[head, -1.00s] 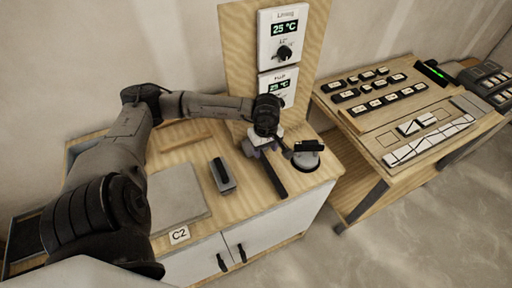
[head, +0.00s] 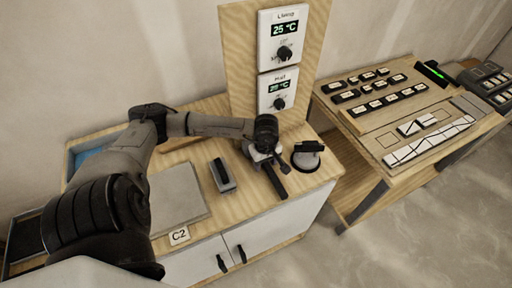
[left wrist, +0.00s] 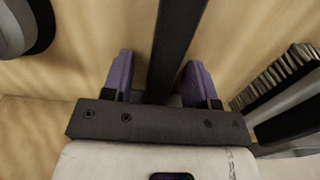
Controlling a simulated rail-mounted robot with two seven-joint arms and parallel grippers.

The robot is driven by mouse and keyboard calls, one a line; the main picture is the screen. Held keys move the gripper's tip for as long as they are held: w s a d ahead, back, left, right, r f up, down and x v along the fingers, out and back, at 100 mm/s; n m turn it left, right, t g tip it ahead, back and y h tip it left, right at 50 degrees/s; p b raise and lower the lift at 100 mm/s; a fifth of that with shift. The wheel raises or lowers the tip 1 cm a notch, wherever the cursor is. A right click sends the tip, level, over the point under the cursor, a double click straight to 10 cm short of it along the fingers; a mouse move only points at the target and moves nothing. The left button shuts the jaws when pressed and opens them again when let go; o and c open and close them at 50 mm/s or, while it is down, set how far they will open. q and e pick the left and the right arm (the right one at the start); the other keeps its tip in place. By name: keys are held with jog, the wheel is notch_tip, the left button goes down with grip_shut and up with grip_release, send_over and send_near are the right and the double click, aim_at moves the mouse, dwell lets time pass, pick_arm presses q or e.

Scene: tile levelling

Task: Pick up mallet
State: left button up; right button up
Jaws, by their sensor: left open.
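The mallet's dark handle (head: 275,180) slants across the bench near its right front edge in the head view. Its head is mostly hidden by my left gripper (head: 268,160). In the left wrist view, the handle (left wrist: 177,40) runs between the two purple fingertips of my left gripper (left wrist: 158,82). The jaws are open, with a visible gap on each side of the handle. The contact height is hard to judge. My right gripper is not in view.
A round suction lifter (head: 307,157) stands close right of the mallet. A black-handled tool (head: 222,175) lies to its left, beside a grey slab (head: 178,203). A control panel (head: 283,40) rises behind. Another table (head: 372,175) holds tiles and labelled blocks.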

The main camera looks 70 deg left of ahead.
pick_arm(q)
jog(key=shift+c, duration=0.3)
grip_shut()
jog(key=shift+r, duration=0.15)
